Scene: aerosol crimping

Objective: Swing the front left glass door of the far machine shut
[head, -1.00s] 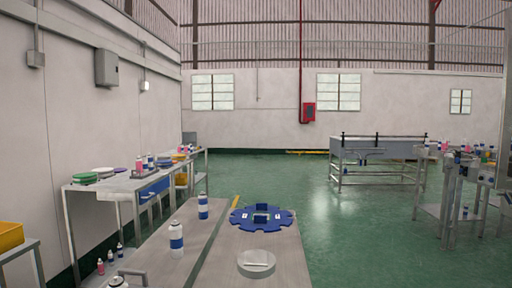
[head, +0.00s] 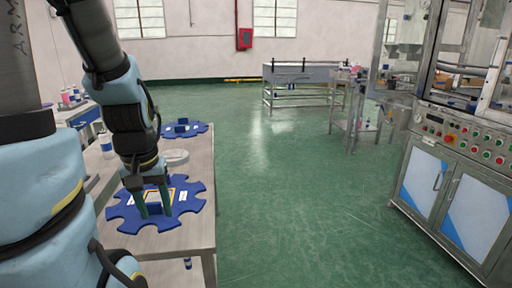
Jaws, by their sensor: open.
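The machine with glass doors (head: 437,127) stands at the right, cut off by the picture's edge. A metal-framed glass panel (head: 404,42) sticks out at the left of its upper part and looks like a door standing open. Another framed glass panel (head: 499,85) shows at the far right edge, only in part. I cannot tell for sure which is the front left door. My gripper (head: 153,208) is at the left, pointing down over a blue notched disc (head: 190,203) on the steel table, far from the machine. Its two green fingers are apart, with nothing seen between them.
The steel table (head: 202,160) runs along my left, with a second blue disc (head: 184,129) further back. Open green floor (head: 290,190) lies between table and machine. A small steel stand (head: 352,123) and a grey bench (head: 300,74) stand further back.

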